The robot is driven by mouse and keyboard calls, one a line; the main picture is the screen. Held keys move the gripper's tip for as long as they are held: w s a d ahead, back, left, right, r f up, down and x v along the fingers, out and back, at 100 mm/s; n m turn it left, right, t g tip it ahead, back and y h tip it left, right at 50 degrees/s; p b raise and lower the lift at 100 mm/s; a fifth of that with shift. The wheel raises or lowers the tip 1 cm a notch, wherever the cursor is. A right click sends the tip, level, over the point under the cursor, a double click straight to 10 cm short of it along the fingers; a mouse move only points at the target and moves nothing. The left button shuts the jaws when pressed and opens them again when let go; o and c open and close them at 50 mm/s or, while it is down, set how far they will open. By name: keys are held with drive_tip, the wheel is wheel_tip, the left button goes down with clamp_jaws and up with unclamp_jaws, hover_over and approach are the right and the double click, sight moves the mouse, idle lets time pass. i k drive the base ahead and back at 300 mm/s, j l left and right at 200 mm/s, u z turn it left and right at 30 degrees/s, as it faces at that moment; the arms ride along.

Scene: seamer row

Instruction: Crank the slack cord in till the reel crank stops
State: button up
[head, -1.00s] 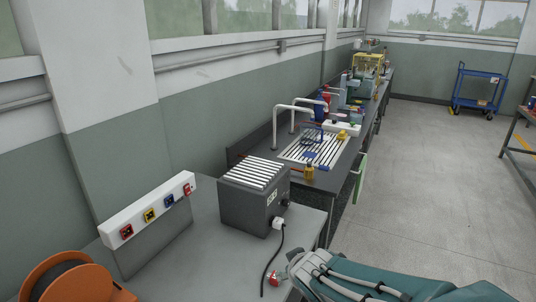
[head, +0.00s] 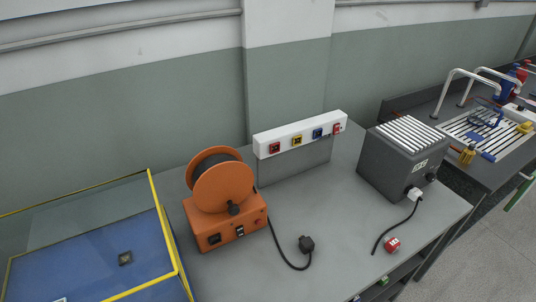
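The orange cord reel (head: 221,190) stands on the grey bench, left of the middle in the head view. Its dark crank knob (head: 233,209) sits low on the front of the orange disc. A black cord (head: 280,250) runs from the reel's right side over the bench in a loose curve. It ends in a black plug (head: 306,244) lying on the bench top. My gripper is not in view, so its state does not show.
Behind the reel is a white socket strip (head: 300,134) with coloured sockets. A yellow-framed blue tray (head: 95,250) is at left. The bench front centre is clear.

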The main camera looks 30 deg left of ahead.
sight(219, 179)
drive_tip(key=u, duration=1.95)
